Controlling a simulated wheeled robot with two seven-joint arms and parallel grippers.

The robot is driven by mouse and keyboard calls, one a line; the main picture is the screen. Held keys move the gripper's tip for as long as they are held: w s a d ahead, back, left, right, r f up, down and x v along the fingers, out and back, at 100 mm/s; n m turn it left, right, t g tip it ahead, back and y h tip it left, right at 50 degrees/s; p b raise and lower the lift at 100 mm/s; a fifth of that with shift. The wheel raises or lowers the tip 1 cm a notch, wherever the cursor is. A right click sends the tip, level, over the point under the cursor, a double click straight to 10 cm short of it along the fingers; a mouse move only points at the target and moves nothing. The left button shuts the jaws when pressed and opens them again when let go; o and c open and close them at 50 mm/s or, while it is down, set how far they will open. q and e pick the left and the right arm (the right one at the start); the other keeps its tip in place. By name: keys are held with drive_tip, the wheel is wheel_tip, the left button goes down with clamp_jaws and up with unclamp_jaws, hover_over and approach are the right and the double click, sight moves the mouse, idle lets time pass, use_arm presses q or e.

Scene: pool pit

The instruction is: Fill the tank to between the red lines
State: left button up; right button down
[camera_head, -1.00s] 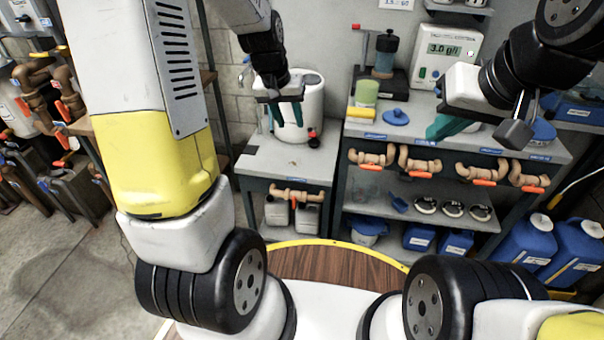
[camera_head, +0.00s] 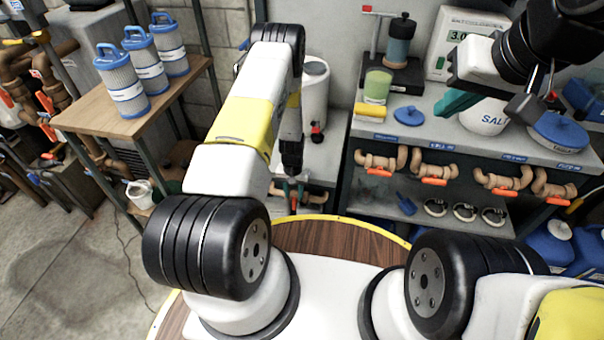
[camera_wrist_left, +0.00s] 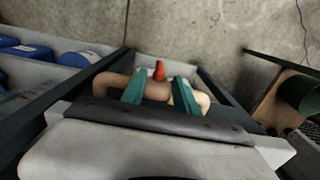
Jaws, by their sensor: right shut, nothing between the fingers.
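The white tank (camera_head: 314,95) stands on the small left bench, partly hidden behind my left arm, with a red-and-black fitting low on its side. I cannot make out red lines or a water level. Under the bench front runs a tan pipe with a valve, whose orange-red handle (camera_wrist_left: 160,70) shows in the left wrist view. My left gripper (camera_head: 291,192) points down at this pipe. In the left wrist view its teal fingers (camera_wrist_left: 159,92) are apart, one on each side of the handle. My right gripper (camera_head: 455,103) is shut and empty above the right bench.
The right bench holds a salt tub (camera_head: 484,117), a blue lid (camera_head: 408,116), a green jar (camera_head: 378,86) and a digital meter (camera_head: 466,35). Several orange-handled valves (camera_head: 435,181) line its front. A wooden shelf (camera_head: 85,118) with blue filter cartridges stands left.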

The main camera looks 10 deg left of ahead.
sight(294, 204)
use_arm(q)
wheel_tip(294, 204, down, 7)
drive_tip(key=shift+f, duration=0.2)
idle(0.3)
clamp_jaws()
